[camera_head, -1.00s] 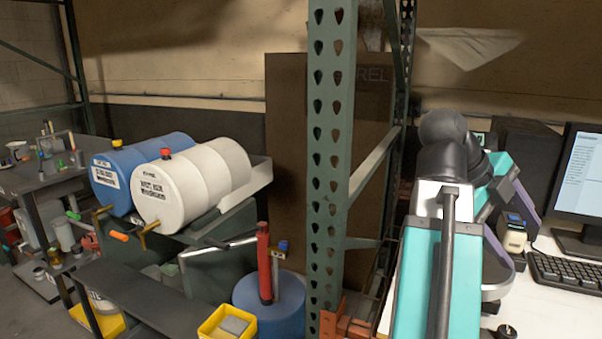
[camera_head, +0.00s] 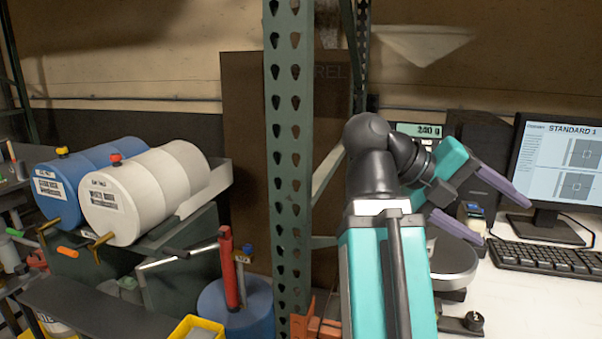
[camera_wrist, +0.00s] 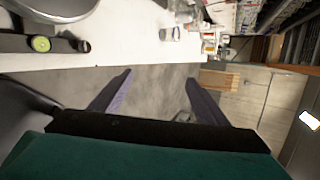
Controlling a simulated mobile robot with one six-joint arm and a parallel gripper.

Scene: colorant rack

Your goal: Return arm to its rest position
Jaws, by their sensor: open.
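My gripper (camera_head: 498,210) is at the right of the head view, at the end of my teal and black arm. Its two purple fingers are spread apart with nothing between them. It is over the white desk, in front of the computer monitor. In the wrist view the open fingers (camera_wrist: 160,95) show with bare grey floor beyond them and the white desk edge above.
A scale (camera_head: 452,262) stands on the white desk (camera_head: 515,305) beside my arm, its display reading 240 g. A monitor (camera_head: 565,170) and keyboard (camera_head: 545,257) are at the right. A green rack post (camera_head: 288,150) is left of my arm. Blue (camera_head: 60,190) and white drums (camera_head: 145,190) lie further left.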

